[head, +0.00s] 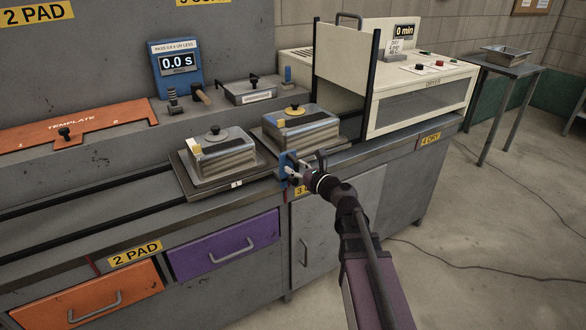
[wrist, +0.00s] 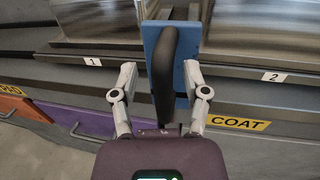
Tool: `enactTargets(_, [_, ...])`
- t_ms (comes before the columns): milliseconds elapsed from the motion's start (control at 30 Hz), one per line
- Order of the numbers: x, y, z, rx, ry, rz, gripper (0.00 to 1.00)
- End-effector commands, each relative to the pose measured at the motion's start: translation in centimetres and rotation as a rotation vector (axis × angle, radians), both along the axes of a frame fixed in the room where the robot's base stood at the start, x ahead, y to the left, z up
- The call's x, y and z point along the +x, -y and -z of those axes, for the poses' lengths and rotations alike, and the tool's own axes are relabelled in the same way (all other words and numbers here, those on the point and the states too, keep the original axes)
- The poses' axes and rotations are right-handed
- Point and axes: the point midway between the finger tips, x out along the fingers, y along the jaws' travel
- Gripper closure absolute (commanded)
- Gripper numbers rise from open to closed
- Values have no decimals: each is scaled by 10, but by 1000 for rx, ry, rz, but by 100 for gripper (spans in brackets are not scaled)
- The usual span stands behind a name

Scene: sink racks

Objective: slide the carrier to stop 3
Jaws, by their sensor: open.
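The carrier (head: 181,178) is a dark flat plate on two black rails, bearing two lidded metal boxes, left (head: 222,158) and right (head: 301,130). Its front edge has tags 1 (wrist: 92,62) and 2 (wrist: 273,77). A blue plate (head: 284,161) with a black upright handle (wrist: 164,75) stands at its front, between the boxes. My gripper (wrist: 160,85) is open, with one finger on each side of the handle and gaps visible. In the head view my gripper (head: 297,169) partly hides the blue plate and the yellow stop 3 label (head: 299,191), whose word COAT (wrist: 238,123) shows in the wrist view.
The rails (head: 60,203) run left past the 2 PAD label (head: 135,252) and right toward the cream dryer (head: 420,90) at 4 DRY (head: 430,138). An orange template (head: 70,125) and a blue 0.0 s timer (head: 177,68) stand behind. Left rails are clear.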

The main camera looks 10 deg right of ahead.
Motion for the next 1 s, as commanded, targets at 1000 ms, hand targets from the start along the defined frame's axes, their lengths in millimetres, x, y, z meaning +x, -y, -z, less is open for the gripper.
enactTargets(1000, [-64, 45, 0, 0, 0, 1, 41])
